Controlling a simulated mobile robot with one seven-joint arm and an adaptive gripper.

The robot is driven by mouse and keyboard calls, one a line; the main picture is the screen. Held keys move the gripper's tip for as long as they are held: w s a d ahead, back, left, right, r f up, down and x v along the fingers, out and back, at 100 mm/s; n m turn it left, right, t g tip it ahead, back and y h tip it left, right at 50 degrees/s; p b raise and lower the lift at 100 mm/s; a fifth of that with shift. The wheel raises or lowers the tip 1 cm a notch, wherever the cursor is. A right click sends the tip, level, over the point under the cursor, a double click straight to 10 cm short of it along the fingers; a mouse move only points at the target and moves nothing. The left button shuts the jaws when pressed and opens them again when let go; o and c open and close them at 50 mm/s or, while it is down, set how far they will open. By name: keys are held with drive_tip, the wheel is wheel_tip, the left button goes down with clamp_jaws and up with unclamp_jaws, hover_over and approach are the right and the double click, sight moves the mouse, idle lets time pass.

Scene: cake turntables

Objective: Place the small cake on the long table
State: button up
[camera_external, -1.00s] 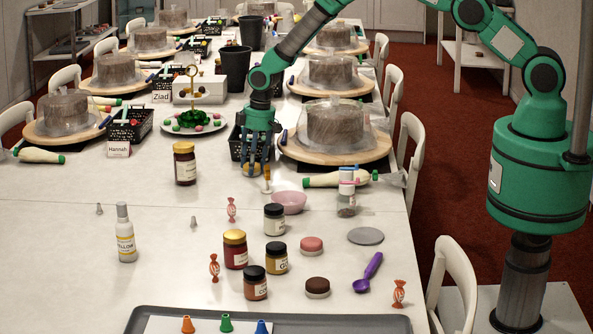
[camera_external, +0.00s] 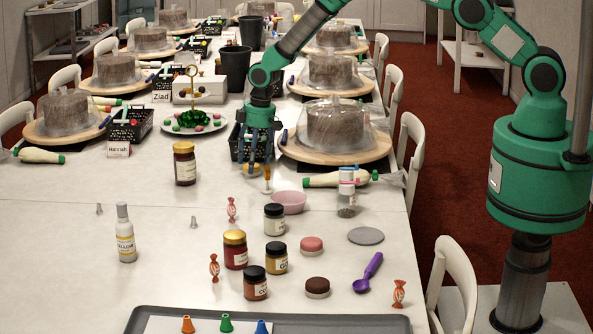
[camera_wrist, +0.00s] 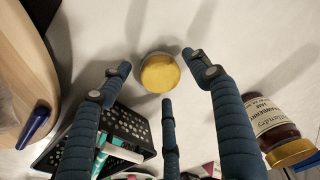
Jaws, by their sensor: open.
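A small round cake with a yellow top (camera_wrist: 160,73) lies on the long white table (camera_wrist: 205,15), between and just beyond my fingertips in the wrist view. In the external view the cake (camera_external: 253,169) is a small tan shape under my gripper, partly hidden by the fingers. My gripper (camera_external: 259,160) points down over it, with its blue fingers (camera_wrist: 159,75) spread open and empty. I cannot tell whether a fingertip touches the cake. The long table (camera_external: 60,250) runs away from the camera.
A wooden turntable with a covered cake (camera_external: 335,125) stands right of my gripper, a black basket (camera_external: 236,143) close behind it. The table's front left is largely clear.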

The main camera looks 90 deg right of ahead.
wheel_tip(320, 180, up, 11)
drive_tip(key=s+p, duration=0.1)
drive_tip(key=shift+s, duration=0.3)
drive_tip(key=shift+r, duration=0.1)
idle(0.6)
wheel_tip(320, 180, up, 20)
drive_tip(key=t, duration=0.1)
hover_over(258, 165)
drive_tip(key=s+a, duration=0.6)
drive_tip(key=s, duration=0.1)
drive_tip(key=s+a+r, duration=0.3)
drive_tip(key=s+r, duration=0.3)
drive_tip(key=r, duration=0.1)
drive_tip(key=s+a+r, duration=0.4)
drive_tip(key=s+r, duration=0.3)
drive_tip(key=s+a+r+t, duration=0.1)
drive_tip(key=s+a+r, duration=0.25)
drive_tip(key=s, duration=0.55)
drive_tip(key=s+a+r+t, duration=0.1)
drive_tip(key=s+a+r, duration=0.1)
drive_tip(key=s+r, duration=0.45)
drive_tip(key=s+a+f+t, duration=0.1)
drive_tip(key=s+a+f, duration=0.1)
drive_tip(key=s, duration=1.6)
drive_tip(key=shift+s+a+f, duration=0.2)
drive_tip(key=shift+s+f, duration=0.2)
drive_tip(key=shift+f, duration=0.1)
